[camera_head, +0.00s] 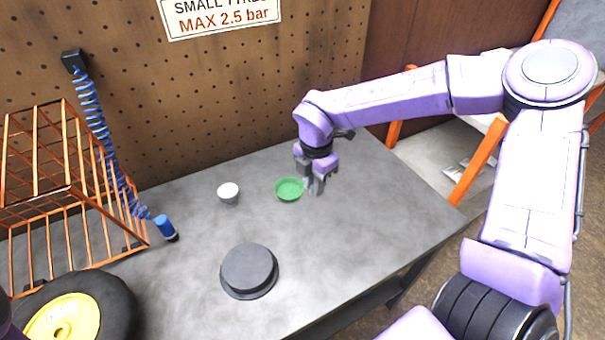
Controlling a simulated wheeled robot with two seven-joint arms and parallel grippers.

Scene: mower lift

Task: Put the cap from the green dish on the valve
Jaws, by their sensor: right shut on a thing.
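The small round green dish (289,189) sits on the grey table, and no cap can be made out in it. My right gripper (314,190) points down just right of the dish, close to its rim. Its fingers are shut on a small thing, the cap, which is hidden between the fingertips. A wheel (112,298) with a black tyre and yellow hub lies at the lower left, cut by the frame edge. Its valve is too small to make out. My left gripper is not in view.
A white cup (228,192) stands left of the dish. A dark grey round block (249,270) sits nearer the front. An orange wire cage (65,190) stands at the left, with a blue coiled hose (98,125) ending in a blue fitting (165,228). The table's right side is clear.

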